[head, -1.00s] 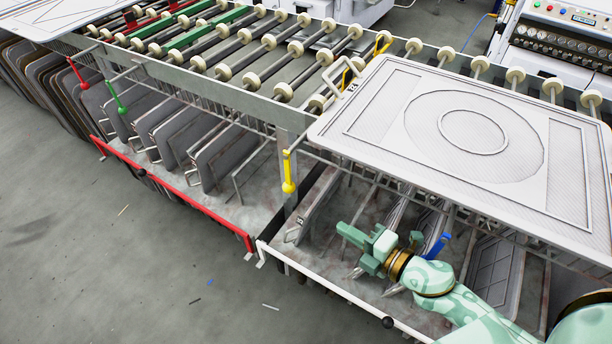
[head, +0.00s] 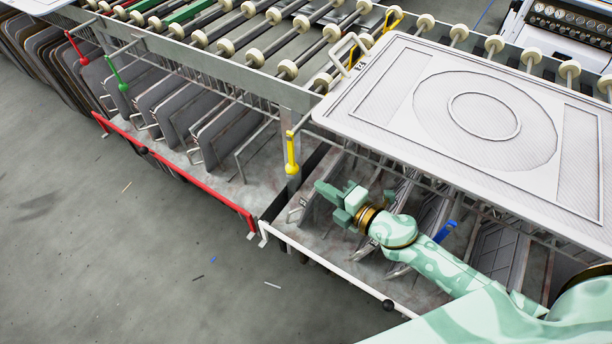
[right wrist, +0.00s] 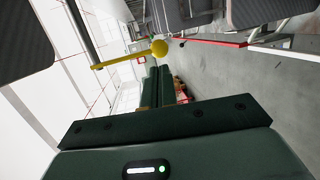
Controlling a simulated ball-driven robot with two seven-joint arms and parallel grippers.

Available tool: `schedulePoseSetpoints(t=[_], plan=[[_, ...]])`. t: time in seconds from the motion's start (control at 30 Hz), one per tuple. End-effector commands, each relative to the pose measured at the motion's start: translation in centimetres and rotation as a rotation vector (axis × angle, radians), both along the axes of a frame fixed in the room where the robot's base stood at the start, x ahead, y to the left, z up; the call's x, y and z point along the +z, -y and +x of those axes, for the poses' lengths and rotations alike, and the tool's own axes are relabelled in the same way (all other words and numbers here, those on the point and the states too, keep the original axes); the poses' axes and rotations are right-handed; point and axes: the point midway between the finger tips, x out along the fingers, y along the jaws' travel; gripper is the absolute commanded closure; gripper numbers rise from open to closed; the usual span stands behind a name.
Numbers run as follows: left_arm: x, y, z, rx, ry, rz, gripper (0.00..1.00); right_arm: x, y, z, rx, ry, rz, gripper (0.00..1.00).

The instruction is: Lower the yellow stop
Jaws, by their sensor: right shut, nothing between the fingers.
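The yellow stop (head: 291,152) is a narrow yellow lever with a round ball at its lower end. In the head view it hangs along the post near the left corner of the white-framed screen. In the right wrist view the yellow stop (right wrist: 125,62) crosses in front of the fingers, with its ball (right wrist: 159,47) near their tips. My right gripper (head: 322,188) is shut and empty, to the right of and a little below the stop's ball in the head view, apart from it. The right gripper's fingers (right wrist: 155,82) also show in the wrist view. My left gripper is not in view.
A large white-framed screen (head: 470,120) lies above my right arm. A blue lever (head: 445,231), a green lever (head: 118,80) and a red lever (head: 75,47) show along the rack. A red bar (head: 190,180) and a white bar (head: 330,268) edge the rack. The grey floor (head: 130,260) is open at left.

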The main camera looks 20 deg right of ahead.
Motion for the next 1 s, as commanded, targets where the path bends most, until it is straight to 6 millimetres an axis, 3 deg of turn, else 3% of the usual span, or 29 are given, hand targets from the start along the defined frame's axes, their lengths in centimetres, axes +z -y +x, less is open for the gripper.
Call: schedulePoseSetpoints(t=[0.1, 0.33, 0.83, 1.0], plan=[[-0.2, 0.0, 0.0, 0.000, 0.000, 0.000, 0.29, -0.5, -1.1, 2.2, 0.000, 0.002, -0.001, 1.00], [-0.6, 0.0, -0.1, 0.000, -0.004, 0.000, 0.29, -1.1, -2.5, 4.9, 0.000, 0.000, 0.000, 1.00], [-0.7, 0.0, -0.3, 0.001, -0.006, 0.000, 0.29, -1.3, -2.8, 5.6, 0.000, 0.000, 0.001, 1.00], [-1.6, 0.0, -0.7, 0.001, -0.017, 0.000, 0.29, -1.7, -2.8, 6.2, 0.000, 0.011, 0.011, 1.00]])
